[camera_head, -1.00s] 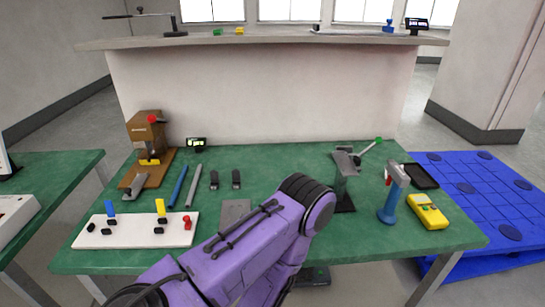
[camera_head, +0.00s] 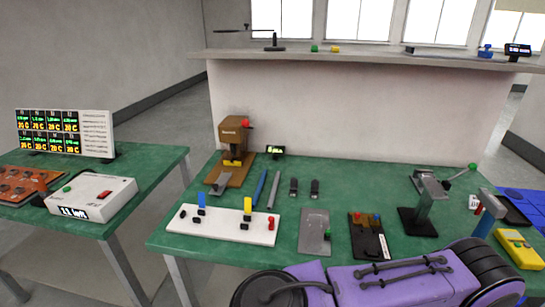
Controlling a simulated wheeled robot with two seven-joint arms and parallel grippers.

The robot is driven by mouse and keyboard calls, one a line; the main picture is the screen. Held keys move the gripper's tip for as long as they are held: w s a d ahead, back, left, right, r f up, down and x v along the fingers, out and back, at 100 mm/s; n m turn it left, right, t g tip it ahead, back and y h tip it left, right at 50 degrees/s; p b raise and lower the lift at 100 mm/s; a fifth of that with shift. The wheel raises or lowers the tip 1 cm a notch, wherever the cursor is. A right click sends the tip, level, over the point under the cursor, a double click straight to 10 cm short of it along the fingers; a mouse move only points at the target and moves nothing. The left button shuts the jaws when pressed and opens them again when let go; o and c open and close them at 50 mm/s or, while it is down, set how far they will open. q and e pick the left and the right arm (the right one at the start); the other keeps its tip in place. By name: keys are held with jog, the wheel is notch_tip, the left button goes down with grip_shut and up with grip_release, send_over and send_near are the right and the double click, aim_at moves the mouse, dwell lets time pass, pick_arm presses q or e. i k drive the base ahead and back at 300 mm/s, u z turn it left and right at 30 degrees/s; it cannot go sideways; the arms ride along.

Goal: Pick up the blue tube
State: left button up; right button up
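The blue tube (camera_head: 259,188) lies on the green table behind the white board, tilted slightly from upright in the picture. A grey tube (camera_head: 274,190) lies just to its right, roughly parallel, with a small gap. Nothing covers the blue tube. A purple and black arm of mine crosses the bottom right of the head view, well in front of the tubes. Neither of my grippers is in view.
The white board (camera_head: 190,222) with blue, yellow and red parts lies in front of the tubes. A brown press (camera_head: 235,140) stands behind left. Two small black items (camera_head: 304,188) lie to the right. A grey plate (camera_head: 314,226) and black fixture (camera_head: 368,238) lie nearer the arm.

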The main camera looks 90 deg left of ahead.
aim_at(258, 192)
jog(key=k, duration=1)
jog(key=u, duration=0.2)
